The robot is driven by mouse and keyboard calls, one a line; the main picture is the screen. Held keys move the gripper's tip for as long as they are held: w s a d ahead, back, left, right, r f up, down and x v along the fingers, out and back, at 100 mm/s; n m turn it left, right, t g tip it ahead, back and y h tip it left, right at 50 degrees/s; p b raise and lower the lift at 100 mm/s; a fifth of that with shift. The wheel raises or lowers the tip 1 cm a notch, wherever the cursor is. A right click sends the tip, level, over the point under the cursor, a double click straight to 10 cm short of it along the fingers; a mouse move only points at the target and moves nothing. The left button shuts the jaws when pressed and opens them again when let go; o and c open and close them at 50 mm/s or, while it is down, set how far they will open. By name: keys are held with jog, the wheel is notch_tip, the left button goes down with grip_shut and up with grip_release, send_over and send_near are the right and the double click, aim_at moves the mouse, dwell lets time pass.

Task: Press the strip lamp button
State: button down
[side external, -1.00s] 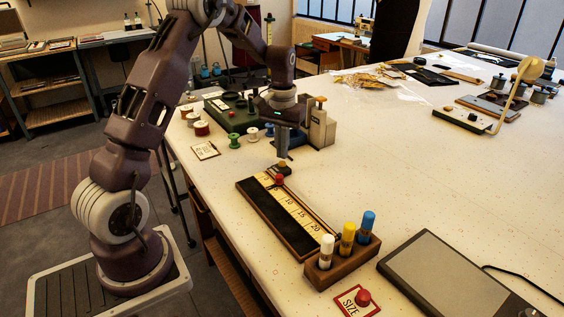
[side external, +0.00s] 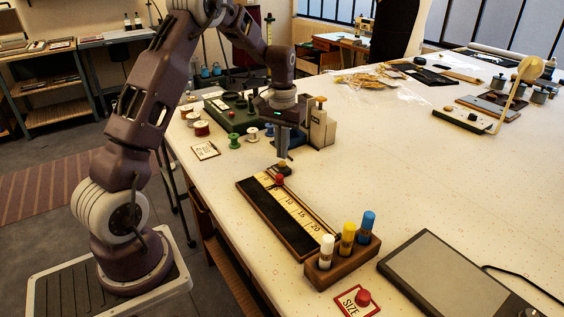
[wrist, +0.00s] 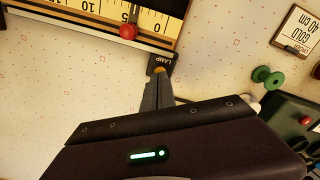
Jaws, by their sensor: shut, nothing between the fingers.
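The strip lamp button is a small yellow-orange cap (wrist: 159,70) on a dark block labelled LAMP (wrist: 162,60), at the end of the measuring strip. In the side view the block (side external: 284,168) sits on the white table below my gripper (side external: 284,156). My gripper is shut and empty, pointing down. In the wrist view its fingertips (wrist: 157,80) lie right at the button and partly cover it. I cannot tell whether they touch it.
The numbered strip (side external: 296,212) carries a red knob (side external: 280,179). A wooden holder (side external: 342,262) with white, yellow and blue tubes stands at its near end. Thread spools (side external: 235,141) and a green machine (side external: 226,108) stand behind.

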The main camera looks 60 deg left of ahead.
jog(key=shift+f, duration=0.95)
jog(key=shift+r, duration=3.5)
jog(key=s+d+r+m+t, duration=0.3)
jog(key=s+d+r, duration=0.85)
jog(key=d, duration=0.25)
jog(key=s+d+m+t, duration=0.1)
jog(key=s+d, duration=0.2)
jog(key=s, duration=0.4)
jog(key=s+d+m+t, duration=0.1)
jog(key=s+d+m, duration=0.1)
jog(key=s, duration=0.5)
jog(key=shift+s+d+f+t, duration=0.3)
jog(key=shift+s+d+f, duration=0.15)
jog(key=shift+d, duration=0.4)
